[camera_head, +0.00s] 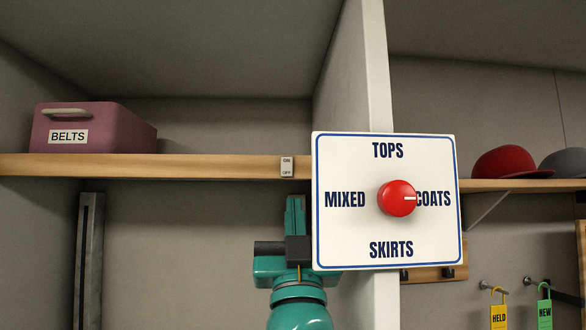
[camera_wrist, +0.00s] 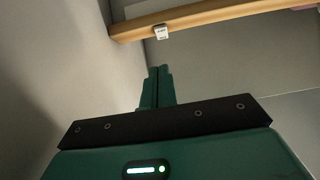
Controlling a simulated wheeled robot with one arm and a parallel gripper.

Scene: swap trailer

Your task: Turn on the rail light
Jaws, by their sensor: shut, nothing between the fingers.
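The rail light's switch (camera_head: 287,167) is a small white plate marked ON at the top and OFF at the bottom. It sits on the front edge of the wooden shelf in the head view. It also shows in the wrist view (camera_wrist: 161,32), beyond my fingertips. My gripper (camera_head: 295,203) is green, points up and is shut and empty. It is below the switch and apart from it in the head view. In the wrist view its fingers (camera_wrist: 158,72) are together. Which way the switch is set is too small to tell. No lamp is visible.
A white sign with a red knob (camera_head: 397,198) stands close to the right of my gripper, before the upright divider (camera_head: 377,100). A purple BELTS bin (camera_head: 92,128) is on the wooden shelf (camera_head: 200,166). Caps (camera_head: 503,162) and hanging tags (camera_head: 498,312) are at the right.

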